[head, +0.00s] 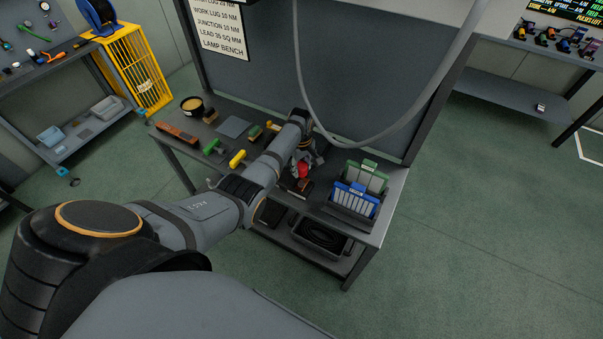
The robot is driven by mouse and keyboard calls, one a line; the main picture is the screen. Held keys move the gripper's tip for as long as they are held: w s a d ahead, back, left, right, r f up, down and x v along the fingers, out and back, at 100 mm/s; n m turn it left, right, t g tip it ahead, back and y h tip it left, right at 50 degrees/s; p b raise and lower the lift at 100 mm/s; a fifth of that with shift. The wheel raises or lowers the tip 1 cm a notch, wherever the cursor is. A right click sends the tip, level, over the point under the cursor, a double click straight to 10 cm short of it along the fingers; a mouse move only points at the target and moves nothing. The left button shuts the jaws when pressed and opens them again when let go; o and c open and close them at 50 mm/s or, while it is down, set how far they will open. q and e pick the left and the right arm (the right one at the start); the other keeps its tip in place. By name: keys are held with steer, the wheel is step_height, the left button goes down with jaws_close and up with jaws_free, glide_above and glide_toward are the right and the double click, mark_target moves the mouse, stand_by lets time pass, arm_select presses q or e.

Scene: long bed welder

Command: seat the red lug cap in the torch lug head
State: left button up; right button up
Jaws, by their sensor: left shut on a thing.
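My left arm reaches across from the lower left to the bench. My left gripper (308,155) is over the right half of the bench, shut on the red lug cap (302,169), which shows as a small red patch below the fingers. The gripper partly hides the cap. A small dark block with a brown part (296,187) sits on the bench just under the cap. I cannot tell whether it is the torch lug head, or whether the cap touches it. My right gripper is not in view.
Blue (355,199) and green (366,176) racks stand close on the right of the gripper. Yellow (237,158) and green (213,146) tools and a tin (192,106) lie left. A grey cable (372,140) hangs over the bench. A back panel (260,75) stands behind.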

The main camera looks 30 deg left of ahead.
arm_select(q)
steer(key=b, duration=0.3)
glide_above(302, 182)
step_height(302, 182, down, 4)
steer(key=shift+a+f, duration=0.1)
steer(key=shift+f, duration=0.45)
steer(key=shift+s+r, duration=0.1)
steer(key=shift+f+b, duration=1.25)
steer(key=shift+f, duration=0.25)
steer(key=o, duration=1.3)
steer(key=shift+c, duration=0.2)
